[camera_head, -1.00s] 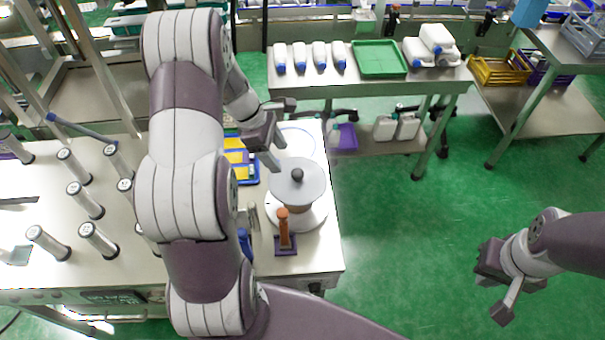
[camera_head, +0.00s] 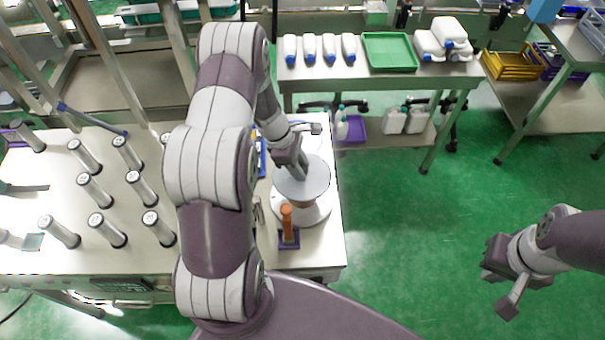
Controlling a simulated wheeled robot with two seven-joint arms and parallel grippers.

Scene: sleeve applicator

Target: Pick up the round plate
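The round plate (camera_head: 315,182) is a grey disc on a stand with a white round base (camera_head: 318,217), on the right part of the left table. My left gripper (camera_head: 300,175) is at the middle of the plate, where the dark knob was seen before. The knob is now hidden behind the gripper. I cannot tell whether its fingers are open or shut on the knob. The plate looks level on its stand. My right gripper (camera_head: 502,283) is open and empty over the green floor at the lower right.
An orange-brown handle (camera_head: 287,221) stands upright on a purple base (camera_head: 289,240) just in front of the stand. Several silver cylinders (camera_head: 95,190) stand on the table's left part. A back table holds white bottles and a green tray (camera_head: 389,52). The floor at right is clear.

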